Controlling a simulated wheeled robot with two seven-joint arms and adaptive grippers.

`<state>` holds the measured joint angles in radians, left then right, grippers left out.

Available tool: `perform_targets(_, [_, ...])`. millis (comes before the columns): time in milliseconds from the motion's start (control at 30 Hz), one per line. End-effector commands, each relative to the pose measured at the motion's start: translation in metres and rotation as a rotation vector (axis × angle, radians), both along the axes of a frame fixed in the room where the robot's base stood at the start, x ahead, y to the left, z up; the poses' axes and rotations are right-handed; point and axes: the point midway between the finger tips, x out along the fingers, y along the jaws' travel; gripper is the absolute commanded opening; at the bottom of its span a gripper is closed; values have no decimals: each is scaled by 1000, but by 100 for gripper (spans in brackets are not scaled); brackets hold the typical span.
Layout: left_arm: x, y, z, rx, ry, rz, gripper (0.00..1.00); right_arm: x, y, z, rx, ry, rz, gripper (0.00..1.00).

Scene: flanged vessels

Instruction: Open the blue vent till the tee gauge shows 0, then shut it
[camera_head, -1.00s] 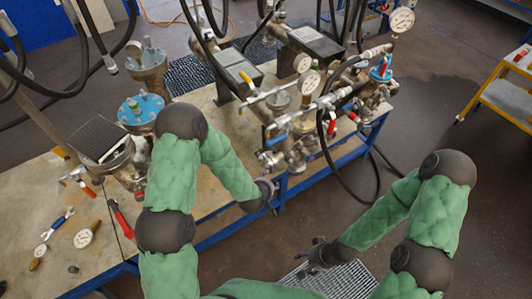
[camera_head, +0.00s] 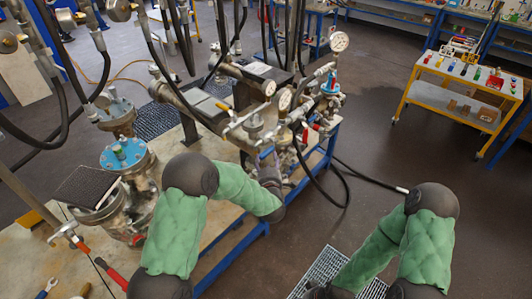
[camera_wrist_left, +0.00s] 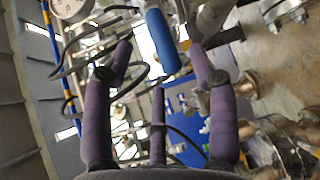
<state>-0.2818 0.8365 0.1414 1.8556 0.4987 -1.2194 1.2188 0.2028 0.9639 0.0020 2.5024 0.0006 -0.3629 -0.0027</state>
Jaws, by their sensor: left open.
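The blue lever of the vent (camera_wrist_left: 161,42) is in the left wrist view, between the spread purple fingers of my left gripper (camera_wrist_left: 160,58). The gripper is open around it, and I see no finger clearly pressing on it. In the head view my left gripper (camera_head: 268,164) is at the front of the bench pipework, and a bit of the blue lever (camera_head: 266,153) shows beside it. Dial gauges stand above the pipework (camera_head: 285,100) (camera_head: 269,88); their readings are too small to tell. My right gripper (camera_head: 325,290) is at the bottom edge, partly cut off.
A flanged vessel with a blue lid (camera_head: 124,152) stands left of my left arm. A red handle (camera_head: 305,134) and a black hose (camera_head: 335,195) are right of the left gripper.

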Motion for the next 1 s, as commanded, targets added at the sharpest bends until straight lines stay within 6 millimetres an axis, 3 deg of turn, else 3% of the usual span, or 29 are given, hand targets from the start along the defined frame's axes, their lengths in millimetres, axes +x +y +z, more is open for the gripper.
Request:
perform_targets(100, [22,4,-3,-1,0,2,58,-1,0,4,0,1,0,61])
perform_targets(333, [52,8,-7,0,0,1,58,-1,0,7,0,1,0,61])
perform_targets(800, [62,10,-9,1,1,0,58,-1,0,8,0,2,1,61])
perform_targets(1000, [62,10,-9,1,2,0,2,-1,0,8,0,2,1,61])
